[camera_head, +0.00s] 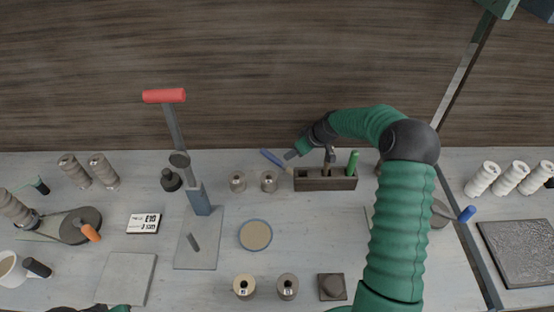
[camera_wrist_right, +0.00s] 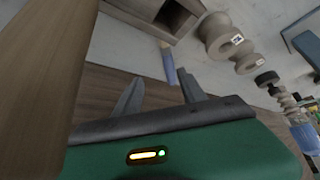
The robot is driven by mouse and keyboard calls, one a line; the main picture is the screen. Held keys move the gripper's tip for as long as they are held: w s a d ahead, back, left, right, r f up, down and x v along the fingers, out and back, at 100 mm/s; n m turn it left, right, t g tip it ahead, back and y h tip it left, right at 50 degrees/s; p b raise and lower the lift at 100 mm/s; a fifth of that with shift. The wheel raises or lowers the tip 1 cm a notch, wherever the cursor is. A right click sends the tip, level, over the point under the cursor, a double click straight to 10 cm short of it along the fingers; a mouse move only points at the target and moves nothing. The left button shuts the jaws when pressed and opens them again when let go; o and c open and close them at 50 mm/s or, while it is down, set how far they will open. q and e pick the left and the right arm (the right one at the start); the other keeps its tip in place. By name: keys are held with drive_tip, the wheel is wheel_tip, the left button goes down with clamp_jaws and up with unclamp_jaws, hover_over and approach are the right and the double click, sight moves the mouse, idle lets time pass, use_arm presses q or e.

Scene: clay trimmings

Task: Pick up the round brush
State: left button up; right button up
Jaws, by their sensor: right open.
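A slim blue-handled tool with a short tan end, which looks like the round brush (camera_head: 271,158), lies at the back edge of the table, left of the tool block. In the right wrist view the blue tool (camera_wrist_right: 170,68) shows just beyond the gap between my fingers. My right gripper (camera_head: 290,156) is beside it, coming from the right over the block. In the right wrist view my right gripper (camera_wrist_right: 162,92) is open, with nothing between its fingers. A dark and green part of my left arm shows at the bottom edge; its fingers cannot be made out.
The dark tool block (camera_head: 313,184) holds a green-handled tool (camera_head: 353,162) and a dark tool (camera_head: 330,158). Two spools (camera_head: 268,181) stand just in front of the blue tool. A red-handled press (camera_head: 197,200) stands left.

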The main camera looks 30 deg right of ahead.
sight(279, 161)
drive_tip(key=x, duration=0.4)
drive_tip(key=shift+w+a, duration=0.25)
drive_tip(key=shift+a, duration=0.15)
drive_tip(key=shift+w+a+f+p, duration=0.25)
drive_tip(key=shift+a+f+p, duration=0.15)
drive_tip(key=shift+a, duration=0.2)
drive_tip(key=shift+w+a+f+p, duration=0.3)
drive_tip(key=shift+a+f, duration=0.1)
drive_tip(key=shift+a, duration=0.2)
drive_tip(key=f, duration=0.1)
drive_tip(key=w+f, duration=0.1)
drive_tip(key=f, duration=0.1)
drive_tip(key=shift+w+d+f, duration=0.15)
drive_tip(key=shift+w+d, duration=0.15)
drive_tip(key=shift+d, duration=0.2)
drive_tip(key=shift+s, duration=0.1)
drive_tip(key=shift+c, duration=1.7)
use_arm(q)
drive_tip(key=shift+w+a+r, duration=0.2)
drive_tip(key=shift+a+r, duration=0.55)
drive_tip(key=shift+r, duration=0.05)
use_arm(e)
drive_tip(key=shift+a, duration=0.3)
clamp_jaws()
